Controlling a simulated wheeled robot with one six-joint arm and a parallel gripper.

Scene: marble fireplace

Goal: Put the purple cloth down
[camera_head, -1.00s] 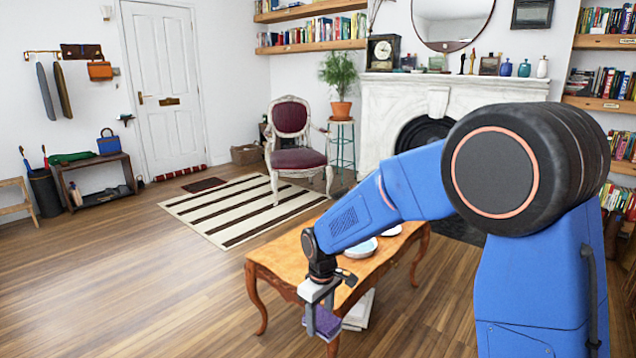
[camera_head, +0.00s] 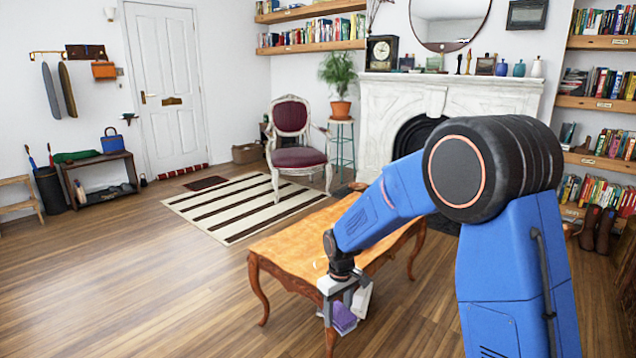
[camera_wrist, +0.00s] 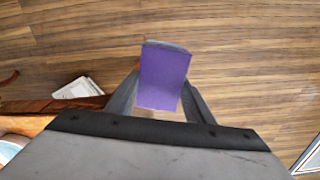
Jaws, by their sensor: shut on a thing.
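The purple cloth (camera_wrist: 163,77) is a flat, folded rectangle held between the two fingers of my gripper (camera_wrist: 158,97) in the wrist view. In the head view the cloth (camera_head: 343,318) hangs below my gripper (camera_head: 342,300), in front of the near end of the wooden coffee table (camera_head: 290,252). My gripper is shut on it. The wrist view shows wooden floor beyond the cloth, with the table edge at the lower left. My gripper hides part of the cloth in the head view.
A pale book or stack of papers (camera_wrist: 83,93) lies low beside the table in the wrist view. A striped rug (camera_head: 240,208) and a red-seated chair (camera_head: 296,150) stand behind the table. The wooden floor (camera_head: 150,290) to the left is clear.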

